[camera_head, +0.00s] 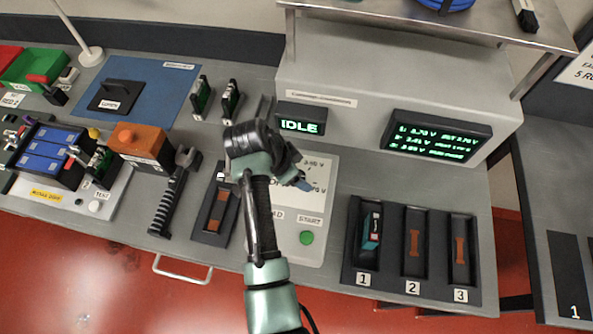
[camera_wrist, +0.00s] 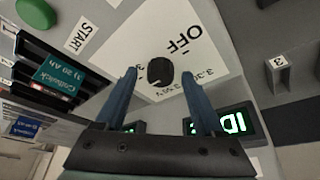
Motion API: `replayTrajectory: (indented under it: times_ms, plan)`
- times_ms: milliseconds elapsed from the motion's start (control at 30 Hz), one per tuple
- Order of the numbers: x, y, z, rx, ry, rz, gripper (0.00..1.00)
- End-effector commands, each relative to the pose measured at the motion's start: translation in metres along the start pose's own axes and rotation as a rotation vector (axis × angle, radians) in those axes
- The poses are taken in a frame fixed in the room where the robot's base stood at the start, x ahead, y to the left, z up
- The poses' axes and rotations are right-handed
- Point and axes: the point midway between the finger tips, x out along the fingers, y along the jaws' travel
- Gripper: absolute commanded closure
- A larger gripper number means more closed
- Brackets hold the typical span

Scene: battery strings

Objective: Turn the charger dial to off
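The charger dial (camera_wrist: 160,71) is a small black knob on a white panel, seen in the wrist view with "OFF" and voltage marks printed around it. My gripper (camera_wrist: 159,75) is open, its two blue fingers apart with the dial showing between their tips. I cannot tell whether the fingers touch the dial or stop short of it. In the head view my gripper (camera_head: 302,182) is over the charger panel (camera_head: 316,228) and hides the dial. Which mark the dial points to is not clear.
The panel also bears a green START button (camera_head: 306,238). Behind stands a grey housing with an IDLE display (camera_head: 300,125) and a readout screen (camera_head: 436,140). To the right is a numbered three-slot tray (camera_head: 388,268), with a battery in slot 1. Tools and an orange box (camera_head: 141,144) stand left.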

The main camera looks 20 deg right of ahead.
Motion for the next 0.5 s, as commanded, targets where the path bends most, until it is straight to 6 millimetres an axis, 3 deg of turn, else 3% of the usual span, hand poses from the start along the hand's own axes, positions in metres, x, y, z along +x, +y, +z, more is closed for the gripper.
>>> replayTrajectory:
  times_ms: [33,367,500]
  plan:
    - [-0.0002,0.0,-0.0001,0.0,0.0,0.0,0.38]
    - [-0.0005,-0.0001,-0.0001,0.0,0.0,0.0,0.97]
    - [-0.0006,-0.0002,-0.0002,-0.001,0.001,0.0,1.0]
